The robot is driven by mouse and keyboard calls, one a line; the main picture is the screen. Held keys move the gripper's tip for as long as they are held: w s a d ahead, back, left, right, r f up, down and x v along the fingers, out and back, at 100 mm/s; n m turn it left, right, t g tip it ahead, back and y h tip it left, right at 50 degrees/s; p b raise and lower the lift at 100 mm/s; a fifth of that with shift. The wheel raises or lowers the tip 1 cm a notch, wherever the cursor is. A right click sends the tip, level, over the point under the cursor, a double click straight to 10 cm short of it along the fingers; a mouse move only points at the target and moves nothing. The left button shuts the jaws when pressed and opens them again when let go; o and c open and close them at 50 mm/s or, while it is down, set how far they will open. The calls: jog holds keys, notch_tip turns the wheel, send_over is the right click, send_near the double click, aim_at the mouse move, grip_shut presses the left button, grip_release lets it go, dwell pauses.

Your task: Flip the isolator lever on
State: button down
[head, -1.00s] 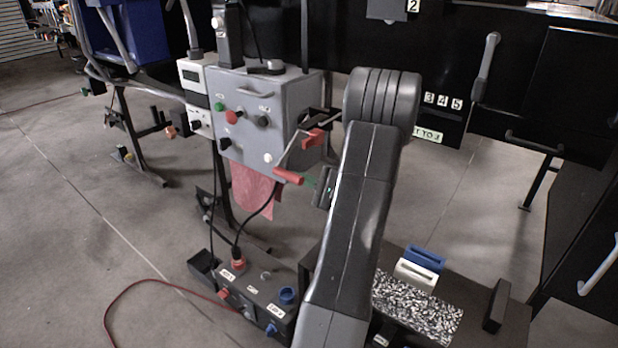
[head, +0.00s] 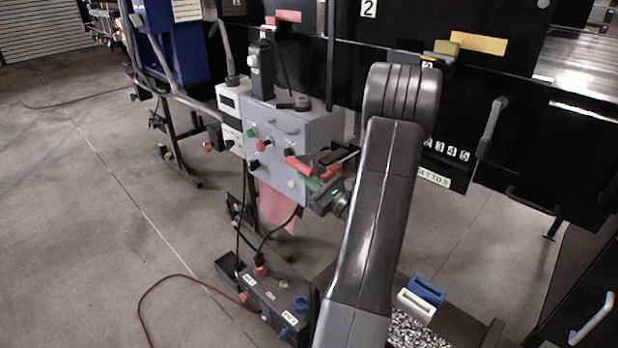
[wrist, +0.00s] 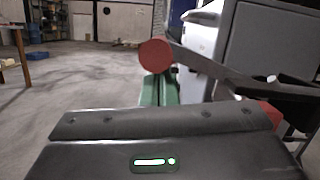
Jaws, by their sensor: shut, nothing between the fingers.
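The isolator lever is a grey bar with a red grip (head: 299,166) at the right side of the grey control box (head: 318,135). In the wrist view the grip's round red end (wrist: 155,54) stands just above my green fingertips. My gripper (head: 310,183) is shut and empty, with its fingertips just under the grip; they seem to touch it, though contact is not certain. The fingertips also show in the wrist view (wrist: 158,90). A second red piece (head: 331,172) is nearer the box side, partly hidden by my gripper.
The box front carries a green button (head: 250,132), a red button (head: 260,145) and black knobs. A black socket box (head: 270,297) with cables stands below. A red cable (head: 142,300) lies on the floor. Black cabinets (head: 480,90) stand behind at the right.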

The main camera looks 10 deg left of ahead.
notch_tip(320, 180, up, 6)
jog(key=w+d+m+t+h+p, duration=0.1)
jog(key=m+p, duration=0.3)
jog(key=shift+w+d+r+m+p, duration=0.15)
jog(key=shift+w+m+p, duration=0.15)
jog(key=shift+w+p, duration=0.05)
jog(key=shift+w+r, duration=0.1)
jog(key=shift+r, duration=0.05)
jog(key=f+b, duration=0.2)
jog(key=s+f+b, duration=0.1)
jog(key=f+b, duration=0.1)
jog(key=f, duration=0.1)
jog(key=shift+f, duration=0.15)
jog(key=v, duration=0.9)
jog(key=shift+s, duration=0.35)
